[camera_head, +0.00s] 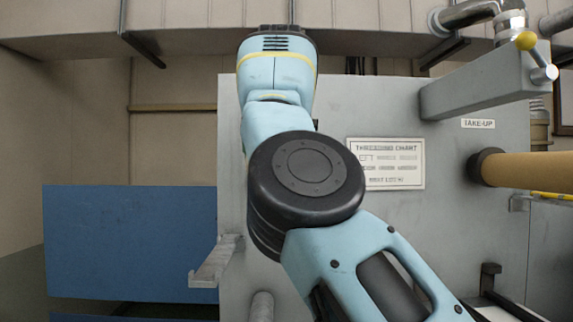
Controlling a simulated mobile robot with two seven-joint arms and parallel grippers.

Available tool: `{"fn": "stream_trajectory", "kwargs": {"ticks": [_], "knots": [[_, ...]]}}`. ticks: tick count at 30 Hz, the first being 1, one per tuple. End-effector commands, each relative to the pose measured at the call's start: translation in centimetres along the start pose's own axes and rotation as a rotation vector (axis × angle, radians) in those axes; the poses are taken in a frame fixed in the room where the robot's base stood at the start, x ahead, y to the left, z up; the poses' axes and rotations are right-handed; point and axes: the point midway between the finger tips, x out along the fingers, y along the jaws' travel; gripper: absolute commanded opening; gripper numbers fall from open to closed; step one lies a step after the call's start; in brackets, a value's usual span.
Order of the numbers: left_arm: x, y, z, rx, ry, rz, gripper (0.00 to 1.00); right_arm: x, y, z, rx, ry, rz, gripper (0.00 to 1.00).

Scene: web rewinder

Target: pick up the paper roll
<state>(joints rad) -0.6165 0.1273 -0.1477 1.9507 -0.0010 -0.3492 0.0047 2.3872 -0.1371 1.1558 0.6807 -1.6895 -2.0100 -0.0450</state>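A tan cylinder (535,170), which looks like a paper roll or its core, juts in from the right edge below a "TAKE-UP" label. One of my light blue arms (262,117) crosses the middle of the view, with a big black joint, and leaves at the bottom. I cannot tell which arm it is.
The grey machine panel (400,110) carries a threading chart (387,164). A grey bracket (213,263) sticks out lower left, beside a blue panel (130,240). Pipes run at top right.

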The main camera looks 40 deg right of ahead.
Motion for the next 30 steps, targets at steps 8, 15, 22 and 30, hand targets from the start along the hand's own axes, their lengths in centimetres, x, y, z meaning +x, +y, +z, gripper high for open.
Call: {"fn": "stream_trajectory", "kwargs": {"ticks": [8, 15, 22, 30], "knots": [[-0.01, -0.09, 0.02, 0.003, 0.0, 0.0, 0.0, 0.0, -0.04, 0.01, 0.0, 0.0, 0.0, 0.93], [-0.01, -0.11, 0.02, 0.003, 0.0, -0.001, 0.0, -0.01, -0.03, 0.0, 0.0, 0.0, 0.0, 0.62], [-0.01, -0.11, 0.02, 0.003, 0.0, -0.001, 0.0, -0.13, 0.01, -0.02, 0.0, 0.004, 0.0, 0.43], [-0.01, -0.07, -0.01, 0.002, 0.0, -0.001, 0.0, -0.14, 0.17, -0.08, 0.001, 0.004, 0.0, 0.43]]}}
